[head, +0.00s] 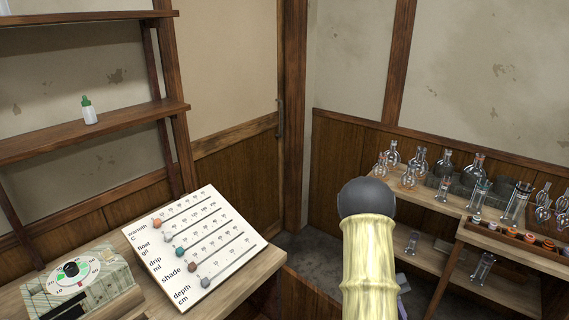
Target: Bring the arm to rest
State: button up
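One cream-yellow arm link of mine with a dark round joint at its top (367,198) stands up in the lower middle of the head view. My gripper does not show clearly in this view, so I cannot see whether it holds anything. A small grey-purple piece (402,283) shows just right of the link; I cannot tell what it is.
At left, a slanted slider board (222,262) and a dial box (75,285) sit on a wooden bench. A green-capped bottle (88,110) stands on a wall shelf (100,133). At right, a bench (440,200) bears several glass flasks and a rack (510,238).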

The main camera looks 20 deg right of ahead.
jog(key=w+a+r+t, duration=0.1)
jog(key=a+r+t, duration=0.25)
jog(key=a, duration=0.55)
jog(key=a+r+t, duration=0.3)
jog(key=a+t, duration=0.2)
jog(key=a, duration=0.4)
jog(key=w+a+r+t, duration=0.1)
jog(key=a+r+t, duration=0.35)
jog(key=a, duration=0.45)
notch_tip(320, 180, down, 23)
jog(key=b, duration=2.2)
notch_tip(320, 180, up, 28)
jog(key=p, duration=2.7)
jog(key=shift+a+y+p, duration=0.2)
jog(key=shift+y+p, duration=0.1)
